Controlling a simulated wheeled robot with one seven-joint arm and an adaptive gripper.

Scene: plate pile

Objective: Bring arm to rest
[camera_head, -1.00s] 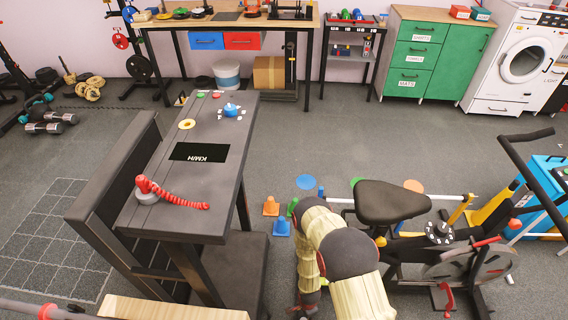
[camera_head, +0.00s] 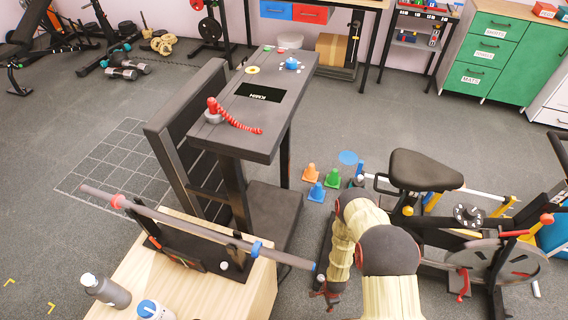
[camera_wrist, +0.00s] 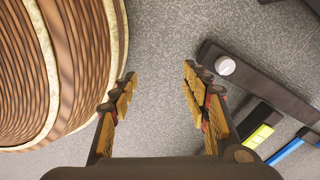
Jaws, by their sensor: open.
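My gripper (camera_wrist: 160,80) is open in the wrist view, with its two yellow-and-black fingers apart. Only bare grey floor (camera_wrist: 155,40) shows between the fingers, and nothing is held. In the head view my arm (camera_head: 372,245) is bent at the lower middle, right of the dark table (camera_head: 275,130). A ribbed brown rounded form fills the left of the wrist view, too close to identify.
An exercise bike (camera_head: 470,215) stands close right of my arm. A wooden box (camera_head: 250,290) at the lower left bears a long bar (camera_head: 185,222) and bottles (camera_head: 105,290). Small cones (camera_head: 316,193) stand on the floor beyond the arm. Open floor lies at the left.

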